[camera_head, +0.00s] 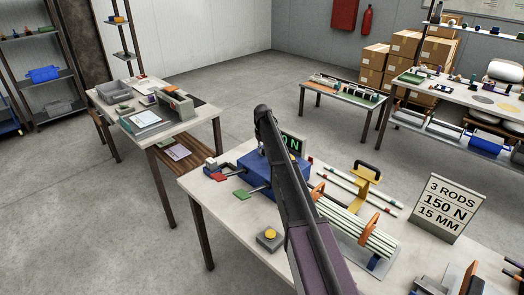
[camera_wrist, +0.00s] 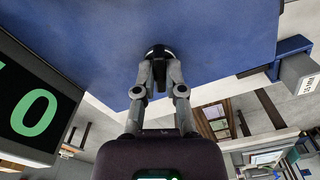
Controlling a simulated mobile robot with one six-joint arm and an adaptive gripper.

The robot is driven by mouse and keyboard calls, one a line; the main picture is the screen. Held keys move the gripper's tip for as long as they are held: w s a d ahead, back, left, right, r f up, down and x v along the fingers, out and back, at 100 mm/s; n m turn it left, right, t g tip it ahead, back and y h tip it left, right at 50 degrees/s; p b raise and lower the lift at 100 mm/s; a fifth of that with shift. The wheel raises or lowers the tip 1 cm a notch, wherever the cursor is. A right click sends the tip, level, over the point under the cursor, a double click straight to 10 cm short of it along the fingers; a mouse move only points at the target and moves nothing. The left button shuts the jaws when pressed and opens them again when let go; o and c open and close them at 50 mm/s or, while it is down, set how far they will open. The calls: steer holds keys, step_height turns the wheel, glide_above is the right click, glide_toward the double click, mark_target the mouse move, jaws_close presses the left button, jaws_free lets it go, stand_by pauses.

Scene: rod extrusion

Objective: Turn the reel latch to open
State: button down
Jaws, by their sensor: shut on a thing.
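My gripper (camera_wrist: 159,68) shows in the wrist view with its two fingers close together, shut on a small dark knob (camera_wrist: 158,49) against a blue face. The knob appears to be the reel latch; the fingertips cover much of it, and I cannot tell how far it is turned. The blue face (camera_wrist: 215,35) seems to belong to the blue machine (camera_head: 250,180) on the front bench in the head view. There my dark arm crosses in front of the machine and hides the gripper and the knob.
A green-lit display (camera_head: 291,144) stands by the machine; it also shows in the wrist view (camera_wrist: 33,112). Pale rods (camera_head: 350,222) lie in an orange-ended holder to the right. A sign (camera_head: 449,208) and a yellow button (camera_head: 270,235) share the bench (camera_head: 225,222).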

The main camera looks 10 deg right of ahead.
steer(key=m, duration=0.6)
steer(key=shift+s, duration=0.15)
steer(key=m, duration=0.7)
stand_by(0.4)
steer(key=c, duration=0.7)
jaws_free()
